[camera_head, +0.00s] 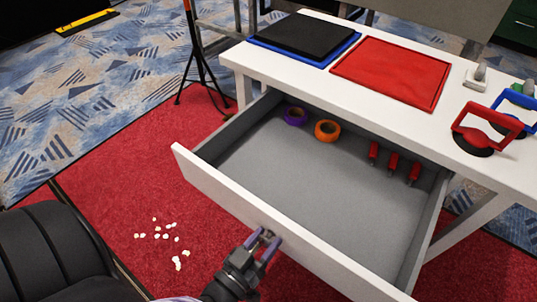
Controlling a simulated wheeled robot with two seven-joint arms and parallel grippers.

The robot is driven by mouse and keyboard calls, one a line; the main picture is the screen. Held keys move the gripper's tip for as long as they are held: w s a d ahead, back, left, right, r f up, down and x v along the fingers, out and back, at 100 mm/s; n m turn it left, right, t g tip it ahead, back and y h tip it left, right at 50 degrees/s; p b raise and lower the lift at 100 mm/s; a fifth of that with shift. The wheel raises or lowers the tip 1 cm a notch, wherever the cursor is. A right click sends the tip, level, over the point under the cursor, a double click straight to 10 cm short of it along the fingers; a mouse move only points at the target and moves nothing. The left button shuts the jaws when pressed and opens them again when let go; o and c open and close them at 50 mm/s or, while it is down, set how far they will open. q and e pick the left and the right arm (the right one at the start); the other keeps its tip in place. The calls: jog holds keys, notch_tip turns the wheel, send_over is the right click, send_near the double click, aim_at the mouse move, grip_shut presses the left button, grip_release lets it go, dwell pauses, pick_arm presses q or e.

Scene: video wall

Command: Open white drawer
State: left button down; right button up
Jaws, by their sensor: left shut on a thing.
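The white drawer (207,187) is pulled well out from under the white table (262,72). Its grey inside shows, with a purple tape roll (296,116), an orange tape roll (327,130) and several red-handled tools (391,163) at the back. My left gripper (267,238) is at the outer side of the drawer front, near its middle, shut on the drawer handle. The handle is mostly hidden between the fingers. My right gripper is not in view.
On the table lie a black and blue pad (305,36), a red mat (392,72) and red and blue suction lifters (487,128). A black tripod stand (203,75) stands behind the drawer at the left. White scraps (171,232) lie on the red carpet.

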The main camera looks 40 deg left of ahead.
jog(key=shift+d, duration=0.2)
pick_arm(q)
jog(key=shift+c, duration=1)
grip_release()
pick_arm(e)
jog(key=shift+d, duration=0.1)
pick_arm(q)
jog(key=shift+s, duration=0.1)
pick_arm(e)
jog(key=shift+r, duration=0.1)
pick_arm(q)
jog(key=s+p, duration=0.1)
jog(key=s, duration=0.8)
jog(key=shift+s+a+p, duration=0.2)
jog(key=shift+s+p, duration=0.2)
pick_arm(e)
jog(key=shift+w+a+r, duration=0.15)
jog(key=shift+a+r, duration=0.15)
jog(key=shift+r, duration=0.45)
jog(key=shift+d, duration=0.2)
